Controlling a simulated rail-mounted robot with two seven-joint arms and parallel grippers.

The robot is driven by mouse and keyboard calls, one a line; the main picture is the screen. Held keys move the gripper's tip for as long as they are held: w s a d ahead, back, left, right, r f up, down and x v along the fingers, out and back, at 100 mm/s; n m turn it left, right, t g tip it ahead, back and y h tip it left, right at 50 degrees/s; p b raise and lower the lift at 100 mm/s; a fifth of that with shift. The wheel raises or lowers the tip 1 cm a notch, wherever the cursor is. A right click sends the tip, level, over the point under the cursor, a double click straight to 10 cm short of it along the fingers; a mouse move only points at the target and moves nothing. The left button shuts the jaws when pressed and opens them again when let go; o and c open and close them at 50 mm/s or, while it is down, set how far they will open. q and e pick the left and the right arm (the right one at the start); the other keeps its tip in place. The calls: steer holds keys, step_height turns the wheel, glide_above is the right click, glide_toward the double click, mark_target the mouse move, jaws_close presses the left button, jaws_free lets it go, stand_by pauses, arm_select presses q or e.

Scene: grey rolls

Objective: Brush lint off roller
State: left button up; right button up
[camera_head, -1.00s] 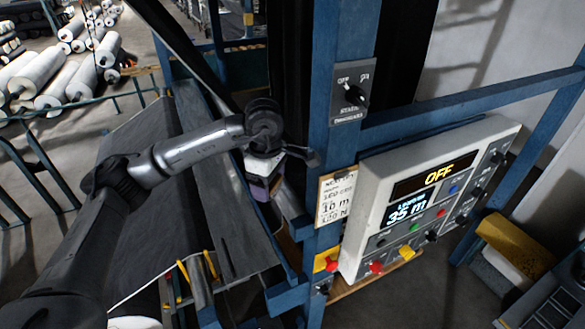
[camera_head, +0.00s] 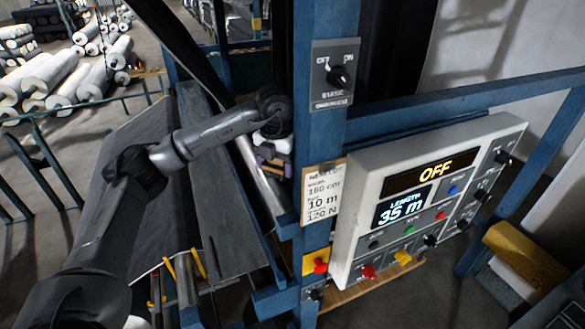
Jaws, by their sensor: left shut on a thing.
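My left arm reaches in from the lower left, and its gripper (camera_head: 273,158) is beside the blue post of the machine. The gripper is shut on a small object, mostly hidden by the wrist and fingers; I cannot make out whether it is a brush. A shiny metal roller (camera_head: 261,182) runs slantwise just below the gripper. I cannot tell whether the held object touches it. No lint can be made out at this size. My right gripper is not in view.
A control panel (camera_head: 430,195) reading OFF and 35 m stands right of the blue post (camera_head: 317,135). A switch box (camera_head: 335,74) and a paper card (camera_head: 322,195) are fixed near the post. Dark sheet material (camera_head: 215,205) lies left. White rolls (camera_head: 75,85) lie at the far left.

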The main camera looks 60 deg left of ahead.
arm_select(q)
steer(key=shift+w+f+n, duration=0.1)
steer(key=shift+w+n, duration=0.05)
steer(key=shift+n, duration=0.25)
steer(key=shift+f+b, duration=0.2)
steer(key=shift+b, duration=0.1)
steer(key=shift+w+f+b, duration=0.1)
steer(key=shift+f+b, duration=2.35)
steer(key=shift+f, duration=0.45)
steer(key=shift+d, duration=0.1)
